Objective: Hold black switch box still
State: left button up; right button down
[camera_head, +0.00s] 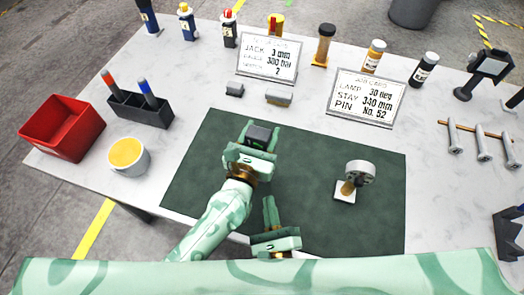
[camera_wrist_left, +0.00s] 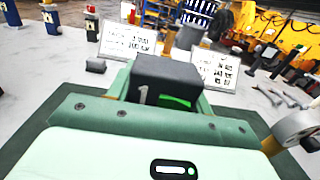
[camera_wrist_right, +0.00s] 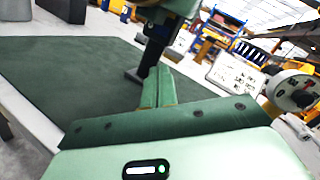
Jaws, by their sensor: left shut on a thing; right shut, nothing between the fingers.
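The black switch box (camera_head: 258,136) is at the upper middle of the dark green mat (camera_head: 310,155). My left gripper (camera_head: 252,148) is shut on it from the near side. In the left wrist view the black switch box (camera_wrist_left: 166,80) shows a pale mark and a green strip on its near face, between the fingers. My right gripper (camera_head: 270,215) is shut and empty over the near part of the mat, below and right of the left one. In the right wrist view its fingers (camera_wrist_right: 158,90) are together, with a dark post just beyond them.
A grey wheel on a brass stem and white base (camera_head: 360,176) stands on the mat's right. Two sign cards (camera_head: 268,58) (camera_head: 366,98), two small grey blocks (camera_head: 279,97) and several bottles are behind. A red bin (camera_head: 62,128), pen holder (camera_head: 140,110) and yellow-filled cup (camera_head: 128,156) are left.

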jog(key=f+m+g, duration=0.1)
jog(key=m, duration=0.1)
jog(key=w+d+f+m+g+y, duration=0.1)
jog(key=m+g, duration=0.1)
jog(key=d+f+m+g+y, duration=0.1)
jog(key=m+g, duration=0.1)
jog(key=shift+w+d+f+m, duration=0.15)
jog(key=shift+w+f+m, duration=0.1)
jog(key=shift+w+m, duration=0.05)
jog(key=shift+w+r+m+g+y, duration=0.1)
jog(key=shift+r+m+g+y, duration=0.1)
jog(key=shift+m+g+y, duration=0.5)
jog(key=m+y, duration=0.1)
jog(key=r+m+y, duration=0.1)
jog(key=d+m+y, duration=0.1)
jog(key=m, duration=0.1)
jog(key=shift+s+r+g, duration=0.35)
jog(key=shift+s+g, duration=0.05)
jog(key=s+d+r+m+y, duration=0.3)
jog(key=r+m+y, duration=0.1)
jog(key=shift+s+d+r+m+y, duration=0.15)
jog(key=shift+s+r+m+y, duration=0.05)
jog(key=shift+r+m+y, duration=0.2)
jog(key=w+d+x, duration=0.1)
jog(key=w+x, duration=0.1)
jog(key=x, duration=1.1)
jog(key=shift+d, duration=0.45)
